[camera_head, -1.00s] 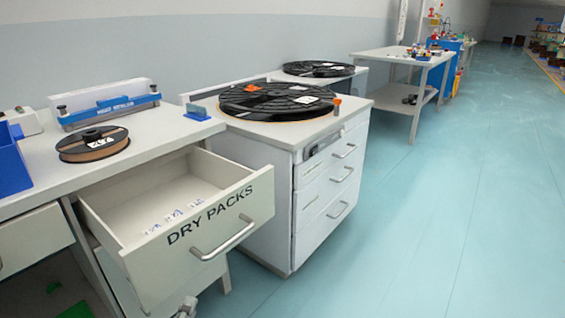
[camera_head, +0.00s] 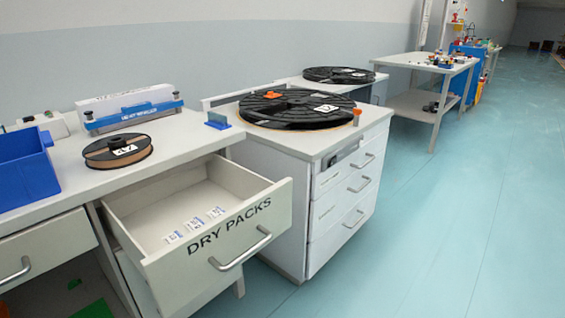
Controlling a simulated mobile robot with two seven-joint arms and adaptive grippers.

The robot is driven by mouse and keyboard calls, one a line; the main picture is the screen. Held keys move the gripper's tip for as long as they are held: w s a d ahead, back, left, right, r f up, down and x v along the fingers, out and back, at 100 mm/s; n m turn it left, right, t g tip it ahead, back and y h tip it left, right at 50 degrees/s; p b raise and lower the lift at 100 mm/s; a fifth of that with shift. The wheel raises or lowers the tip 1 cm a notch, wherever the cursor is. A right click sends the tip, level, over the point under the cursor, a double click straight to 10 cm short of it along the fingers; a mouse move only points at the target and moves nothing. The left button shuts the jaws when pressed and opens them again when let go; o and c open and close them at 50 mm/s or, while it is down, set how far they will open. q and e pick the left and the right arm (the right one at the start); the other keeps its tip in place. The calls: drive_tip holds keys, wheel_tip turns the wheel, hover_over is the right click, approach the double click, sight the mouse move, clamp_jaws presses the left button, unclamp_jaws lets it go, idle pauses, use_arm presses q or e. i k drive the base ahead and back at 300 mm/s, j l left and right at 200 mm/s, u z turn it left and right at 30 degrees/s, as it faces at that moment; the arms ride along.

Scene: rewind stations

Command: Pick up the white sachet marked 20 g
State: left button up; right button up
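The open drawer marked DRY PACKS (camera_head: 278,212) stands pulled out from under the left bench. Several small white sachets with dark print lie on its floor near the front panel: a left one (camera_head: 173,237), a middle one (camera_head: 195,224) and a right one (camera_head: 217,212). Their print is too small to read, so I cannot tell which is marked 20 g. Neither of my grippers is in view.
A reel (camera_head: 118,151), a blue bin (camera_head: 24,166) and a sealer (camera_head: 130,108) stand on the left bench. A white cabinet (camera_head: 325,205) with a large black reel (camera_head: 297,107) stands right of the drawer. The floor (camera_head: 430,250) at right is clear.

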sight(217, 211)
drive_tip(key=i+j+u, duration=0.1)
drive_tip(key=i+u, duration=0.4)
drive_tip(key=u, duration=0.25)
